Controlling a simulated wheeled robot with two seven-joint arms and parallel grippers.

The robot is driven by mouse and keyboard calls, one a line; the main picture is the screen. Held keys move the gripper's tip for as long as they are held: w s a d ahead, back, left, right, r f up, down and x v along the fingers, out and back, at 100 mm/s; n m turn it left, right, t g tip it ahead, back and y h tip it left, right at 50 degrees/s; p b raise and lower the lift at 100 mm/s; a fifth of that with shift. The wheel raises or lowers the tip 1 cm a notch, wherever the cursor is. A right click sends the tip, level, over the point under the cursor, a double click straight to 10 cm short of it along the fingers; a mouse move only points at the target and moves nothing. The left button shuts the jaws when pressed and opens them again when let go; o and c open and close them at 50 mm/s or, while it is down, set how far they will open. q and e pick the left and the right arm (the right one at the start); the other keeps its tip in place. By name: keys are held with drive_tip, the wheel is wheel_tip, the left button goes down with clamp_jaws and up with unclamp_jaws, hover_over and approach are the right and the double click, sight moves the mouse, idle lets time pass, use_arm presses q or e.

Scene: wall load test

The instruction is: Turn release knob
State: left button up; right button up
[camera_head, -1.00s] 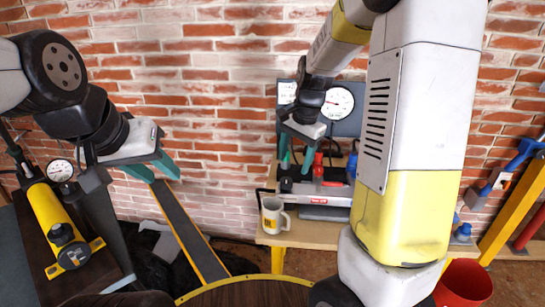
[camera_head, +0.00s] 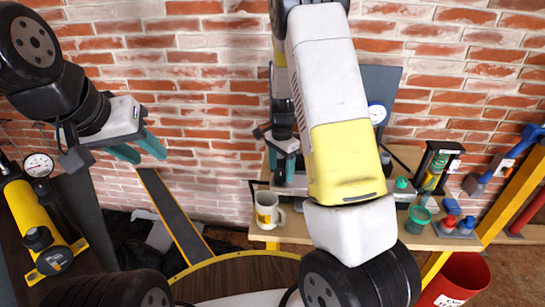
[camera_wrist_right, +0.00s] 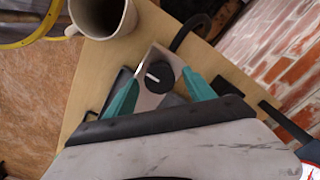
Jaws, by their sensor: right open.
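The release knob (camera_wrist_right: 158,76) is black and round with a white pointer line, set on a grey metal block (camera_wrist_right: 152,99) in the right wrist view. My right gripper (camera_wrist_right: 164,80) is open, with one teal finger on each side of the knob; I cannot tell whether they touch it. In the head view my right gripper (camera_head: 282,160) points down over the bench behind my forearm, and the knob is hard to make out there. My left gripper (camera_head: 138,150) is open and empty at the left, in front of the brick wall.
A white mug (camera_head: 267,210) stands at the bench's (camera_head: 300,231) front left edge, close to the block. A gauge (camera_head: 377,113) is partly hidden behind my right arm. A red bucket (camera_head: 461,276) is below.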

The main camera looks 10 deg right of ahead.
drive_tip(key=shift+f, duration=0.15)
drive_tip(key=c, duration=1.4)
drive_tip(key=shift+o, duration=0.2)
